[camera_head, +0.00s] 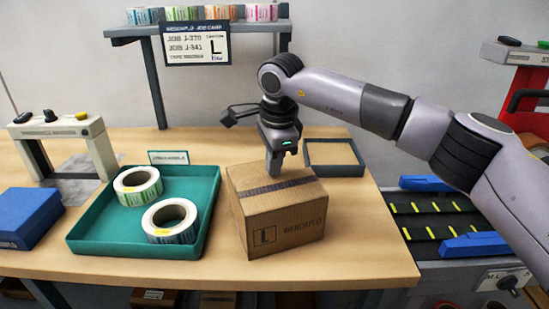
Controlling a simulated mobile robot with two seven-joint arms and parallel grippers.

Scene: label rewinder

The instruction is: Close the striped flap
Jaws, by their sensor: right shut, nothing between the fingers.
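A cardboard box (290,222) stands on the table near its front edge, marked with an "L" on its front face. A dark stripe (262,189) runs across its top, which looks flat, with no flap seen standing up. My right gripper (273,170) points down at the back part of the box top, fingers shut and empty. Its fingertips are at or just above the cardboard; I cannot tell whether they touch. The gripper hides a little of the top's back part. My left gripper is not in view.
A green tray (88,240) with two label rolls (170,221) is left of the box. A small dark open tray (335,170) sits behind it at the right. A blue block (28,215) and a grey stand (60,132) are far left. A shelf post (152,80) rises behind.

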